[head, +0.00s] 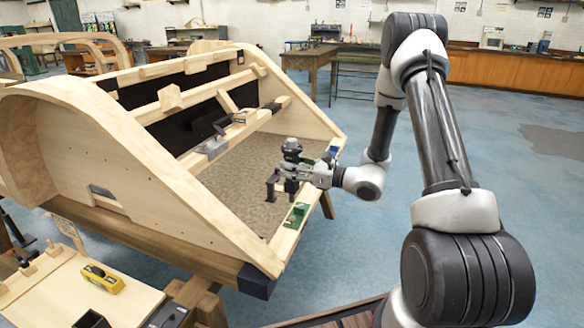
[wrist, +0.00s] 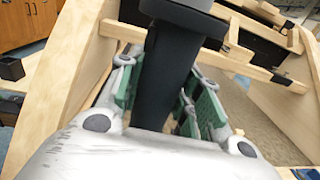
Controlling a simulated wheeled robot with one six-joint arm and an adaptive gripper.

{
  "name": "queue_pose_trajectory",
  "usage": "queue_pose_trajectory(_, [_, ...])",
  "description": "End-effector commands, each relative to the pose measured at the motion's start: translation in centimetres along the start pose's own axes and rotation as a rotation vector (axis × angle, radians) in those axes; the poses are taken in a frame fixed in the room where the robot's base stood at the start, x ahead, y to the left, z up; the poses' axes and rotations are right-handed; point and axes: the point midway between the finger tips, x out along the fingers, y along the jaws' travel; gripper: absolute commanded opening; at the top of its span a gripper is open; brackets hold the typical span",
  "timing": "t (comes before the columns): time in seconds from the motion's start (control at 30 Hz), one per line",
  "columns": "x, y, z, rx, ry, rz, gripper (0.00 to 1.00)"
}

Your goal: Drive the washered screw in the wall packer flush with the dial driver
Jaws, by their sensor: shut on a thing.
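My gripper (head: 294,172) is shut on a dark tool with a round, knob-like top, which looks like the dial driver (head: 291,150). It holds the tool upright above the lower floor of the wooden bodyframe (head: 120,150), near the right side rail. In the wrist view, the driver's dark body (wrist: 165,80) stands between my gripper's green-padded fingers (wrist: 165,112). I cannot pick out the washered screw or tell which piece is the wall packer; both are too small or hidden.
Wooden crossbars (head: 205,155) with dark fittings span the frame behind my gripper. A bench at lower left holds a yellow tool (head: 102,278). The blue floor (head: 470,150) to the right is clear.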

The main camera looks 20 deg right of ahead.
Motion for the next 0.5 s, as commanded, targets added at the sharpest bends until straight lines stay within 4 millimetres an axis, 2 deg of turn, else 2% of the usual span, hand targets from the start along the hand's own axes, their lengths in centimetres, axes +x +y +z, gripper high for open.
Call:
queue_pose_trajectory(0.17, [0.0,0.0,-0.7,0.001,-0.001,0.000,0.04])
queue_pose_trajectory(0.5, [0.0,0.0,-3.9,0.001,-0.001,0.000,0.04])
